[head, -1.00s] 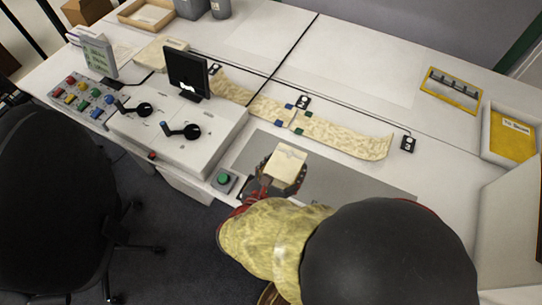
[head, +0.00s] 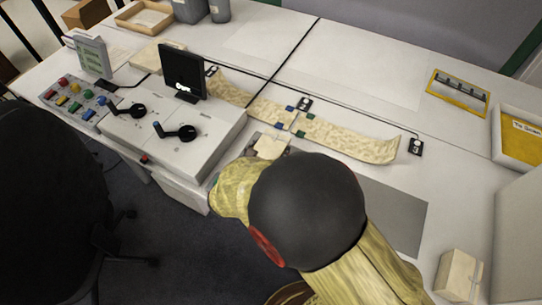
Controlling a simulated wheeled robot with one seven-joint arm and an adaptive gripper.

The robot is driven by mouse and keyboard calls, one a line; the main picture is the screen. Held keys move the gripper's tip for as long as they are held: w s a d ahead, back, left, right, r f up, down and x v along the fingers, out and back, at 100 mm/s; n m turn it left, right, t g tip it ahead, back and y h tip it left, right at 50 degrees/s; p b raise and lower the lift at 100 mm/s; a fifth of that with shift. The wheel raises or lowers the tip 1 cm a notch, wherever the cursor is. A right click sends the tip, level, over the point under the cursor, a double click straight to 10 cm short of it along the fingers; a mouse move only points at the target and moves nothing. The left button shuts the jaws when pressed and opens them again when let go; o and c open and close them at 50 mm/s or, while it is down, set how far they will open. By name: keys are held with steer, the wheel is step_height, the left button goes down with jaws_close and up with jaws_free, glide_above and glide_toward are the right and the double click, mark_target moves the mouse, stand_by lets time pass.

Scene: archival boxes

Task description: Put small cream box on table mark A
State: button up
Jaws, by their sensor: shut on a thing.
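The small cream box (head: 270,146) shows just beyond my arm, over the near part of the table (head: 340,165), right of the white console. My gripper (head: 268,154) is shut on it and is mostly hidden behind my own arm. I cannot tell whether the box touches the surface. Small black markers with white signs lie along the long map strip: one at its middle (head: 305,104), one at its right end (head: 415,147). I cannot make out a letter A on any of them.
The white console (head: 175,140) with two black levers and a monitor (head: 184,73) stands left. A grey mat (head: 395,210) lies right of my arm. Another cream box (head: 458,275) sits at the lower right. A yellow-lined tray (head: 520,140) is far right. A black chair (head: 50,210) stands left.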

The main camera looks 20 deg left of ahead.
step_height(320, 180, down, 3)
steer(key=shift+f+b, duration=0.1)
steer(key=shift+b, duration=0.35)
steer(key=o, duration=1.4)
steer(key=shift+s+r, duration=0.3)
steer(key=p+v, duration=0.5)
steer(key=v, duration=0.6)
steer(key=shift+s+r, duration=0.1)
steer(key=shift+s, duration=0.05)
